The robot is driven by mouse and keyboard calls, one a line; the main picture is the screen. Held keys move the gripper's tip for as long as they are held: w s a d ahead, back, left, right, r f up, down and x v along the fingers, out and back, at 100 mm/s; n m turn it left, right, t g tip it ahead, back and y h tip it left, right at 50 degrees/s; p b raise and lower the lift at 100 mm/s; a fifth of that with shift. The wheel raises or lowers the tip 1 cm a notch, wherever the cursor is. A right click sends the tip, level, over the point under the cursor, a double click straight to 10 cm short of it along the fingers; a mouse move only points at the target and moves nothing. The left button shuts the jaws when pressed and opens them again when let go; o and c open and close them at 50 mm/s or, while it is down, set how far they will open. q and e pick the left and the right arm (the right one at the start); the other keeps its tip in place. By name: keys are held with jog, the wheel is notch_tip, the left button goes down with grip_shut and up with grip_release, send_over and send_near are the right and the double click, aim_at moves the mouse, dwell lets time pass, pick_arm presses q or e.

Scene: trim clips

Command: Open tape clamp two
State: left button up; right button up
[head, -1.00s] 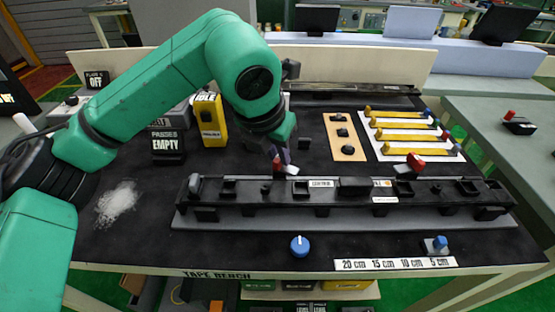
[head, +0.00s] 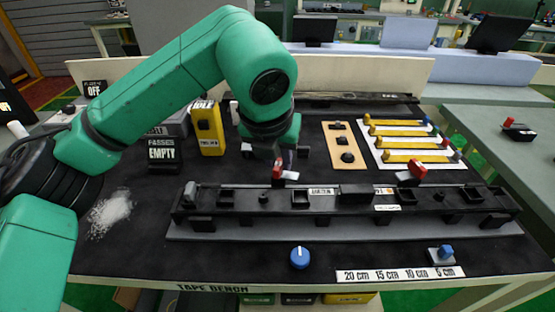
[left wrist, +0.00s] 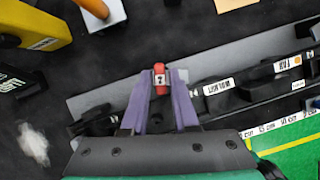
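The long black tape fixture (head: 345,198) lies across the bench on a grey base. A red clamp lever marked 2 (left wrist: 160,78) shows in the left wrist view. In the head view the same red lever (head: 278,172) stands at the left part of the fixture, beside a white piece. My left gripper (left wrist: 163,72) has its two purple fingers apart, one on each side of the red lever in the wrist view. I cannot tell whether they touch it. In the head view the left gripper (head: 277,155) is just behind the lever, its fingers partly hidden. My right gripper is not in view.
A second red clamp lever (head: 410,173) stands further right on the fixture. A blue knob (head: 299,257) and a blue switch (head: 441,254) are at the front. A wooden button board (head: 345,148) and a white tray with yellow bars (head: 416,143) lie behind. The yellow box (head: 207,128) stands at left.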

pick_arm(q)
jog(key=shift+o, duration=0.6)
jog(key=shift+f, duration=0.1)
jog(key=shift+s, duration=0.1)
jog(key=v, duration=1.4)
jog(key=shift+r, duration=0.3)
jog(key=shift+p, duration=0.3)
